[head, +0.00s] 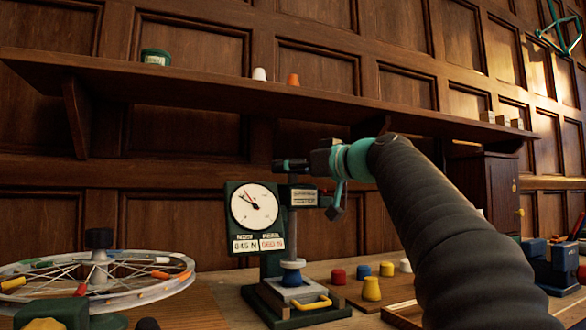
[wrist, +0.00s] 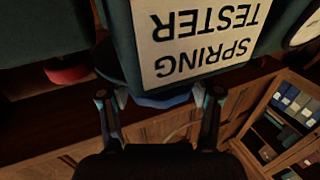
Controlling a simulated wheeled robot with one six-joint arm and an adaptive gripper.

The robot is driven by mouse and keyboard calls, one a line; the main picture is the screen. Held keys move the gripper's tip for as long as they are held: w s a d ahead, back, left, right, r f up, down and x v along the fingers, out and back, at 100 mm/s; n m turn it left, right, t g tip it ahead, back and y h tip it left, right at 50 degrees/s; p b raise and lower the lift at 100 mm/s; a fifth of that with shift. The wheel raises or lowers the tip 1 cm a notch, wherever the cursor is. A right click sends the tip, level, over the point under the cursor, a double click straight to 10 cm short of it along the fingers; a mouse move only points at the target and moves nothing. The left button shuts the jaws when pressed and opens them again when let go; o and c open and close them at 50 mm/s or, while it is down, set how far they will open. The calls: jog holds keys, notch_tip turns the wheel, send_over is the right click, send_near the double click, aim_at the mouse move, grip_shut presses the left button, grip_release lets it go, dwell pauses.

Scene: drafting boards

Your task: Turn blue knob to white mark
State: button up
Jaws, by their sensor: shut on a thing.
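The blue knob (wrist: 166,101) shows in the wrist view beside the white SPRING TESTER label (wrist: 205,45), which appears upside down. My gripper (wrist: 162,98) has one finger on each side of the knob and is shut on it. The fingers cover the knob's ends. In the head view my gripper (head: 297,166) is at the top of the green spring tester (head: 278,245), by the label (head: 304,196). The knob is not clearly visible there. I cannot make out the white mark.
A spoked wheel (head: 95,270) lies at the left. Several coloured pegs, including a yellow one (head: 371,289), stand on the bench right of the tester. A shelf (head: 200,90) runs above. A red part (wrist: 68,73) shows near my gripper in the wrist view.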

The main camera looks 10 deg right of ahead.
jog(key=shift+w+d+r+n+g+y+p, duration=0.1)
jog(key=shift+n+g+y+p, duration=0.1)
jog(key=shift+n+g+y, duration=0.35)
jog(key=shift+d+n+g+y+p, duration=0.15)
jog(key=shift+n+g+y, duration=0.25)
jog(key=shift+y, duration=0.25)
jog(key=n+g+y+p, duration=0.1)
jog(key=g, duration=0.1)
jog(key=n+g+y+p, duration=0.2)
jog(key=shift+a+r+n, duration=0.15)
jog(key=shift+r+n, duration=0.05)
jog(key=shift+n, duration=0.05)
jog(key=shift+a+f+n+g+y+p, duration=0.1)
jog(key=shift+n+g+y+p, duration=0.65)
jog(key=shift+g, duration=0.55)
jog(key=shift+f+n+g+y+p, duration=0.1)
jog(key=shift+n+g+y+p, duration=0.35)
jog(key=shift+n+g+p, duration=0.65)
jog(key=shift+g, duration=0.25)
jog(key=o, duration=1.1)
jog(key=shift+o, duration=0.2)
jog(key=shift+v, duration=3.75)
